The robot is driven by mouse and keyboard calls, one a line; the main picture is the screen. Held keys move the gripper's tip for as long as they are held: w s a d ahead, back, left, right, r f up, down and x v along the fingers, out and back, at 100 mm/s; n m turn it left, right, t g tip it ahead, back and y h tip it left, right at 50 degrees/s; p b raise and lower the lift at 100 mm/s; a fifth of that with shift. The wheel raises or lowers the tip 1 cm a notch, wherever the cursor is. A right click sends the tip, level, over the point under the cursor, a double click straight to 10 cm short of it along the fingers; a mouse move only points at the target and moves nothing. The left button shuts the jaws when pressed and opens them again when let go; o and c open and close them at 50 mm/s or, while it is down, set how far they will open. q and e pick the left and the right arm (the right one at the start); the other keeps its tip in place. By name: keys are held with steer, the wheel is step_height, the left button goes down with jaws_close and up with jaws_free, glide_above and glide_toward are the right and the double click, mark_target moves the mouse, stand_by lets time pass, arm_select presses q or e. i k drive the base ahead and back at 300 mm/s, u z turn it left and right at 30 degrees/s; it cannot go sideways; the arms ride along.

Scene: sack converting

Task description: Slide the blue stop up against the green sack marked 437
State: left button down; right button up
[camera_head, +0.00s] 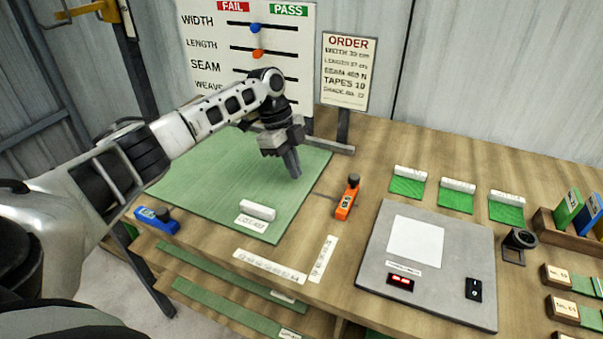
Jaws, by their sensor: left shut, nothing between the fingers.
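The blue stop (157,219) with a dark knob sits at the table's front left edge, beside the left edge of the green sack (222,179). The green sack lies flat on the table. A white block (258,210) and a small label (251,223) lie on its near part; the label's print is too small to read surely. My left gripper (294,172) is shut and empty, pointing down over the right part of the sack, apart from the blue stop. My right gripper is not in view.
An orange stop (347,197) stands right of the sack. White rulers (270,266) lie at the front edge. A grey scale (432,297) and several green swatches (455,200) with white blocks are to the right. A white board (300,60) and order sign (346,70) stand behind.

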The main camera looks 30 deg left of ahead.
mark_target(160, 219)
steer(key=k, duration=1)
